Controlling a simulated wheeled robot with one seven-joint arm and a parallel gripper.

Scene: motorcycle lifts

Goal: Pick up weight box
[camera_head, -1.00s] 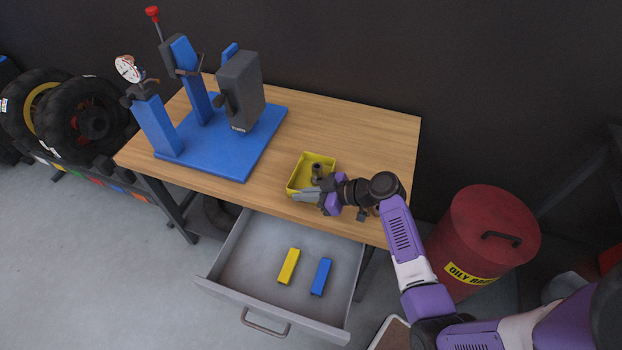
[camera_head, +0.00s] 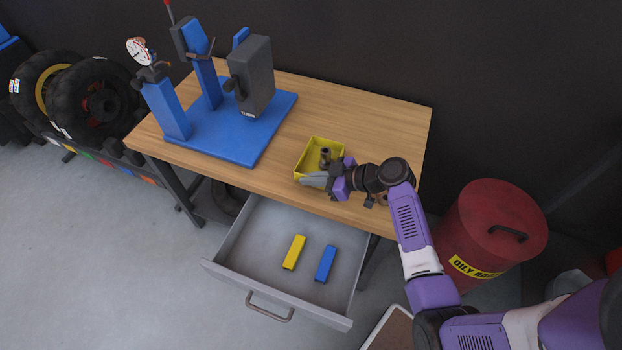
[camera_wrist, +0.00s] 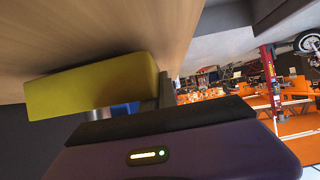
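The weight box, which I take to be the small open yellow box (camera_head: 311,155), stands on the wooden table near its front edge. A dark cylindrical piece is inside it. My gripper (camera_head: 318,178) is at the box's front right corner, with a grey finger along its near side. In the wrist view the yellow box (camera_wrist: 95,85) is close in front of my gripper (camera_wrist: 135,103). The fingers look spread apart, one upright at the box's right end. The other is mostly hidden, and contact with the box cannot be made out.
A blue stand (camera_head: 230,135) with posts and a dial fills the table's left part. Below the front edge an open grey drawer (camera_head: 255,260) holds a yellow block (camera_head: 294,252) and a blue block (camera_head: 325,263). A red bin (camera_head: 490,230) stands right of the table (camera_head: 390,125).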

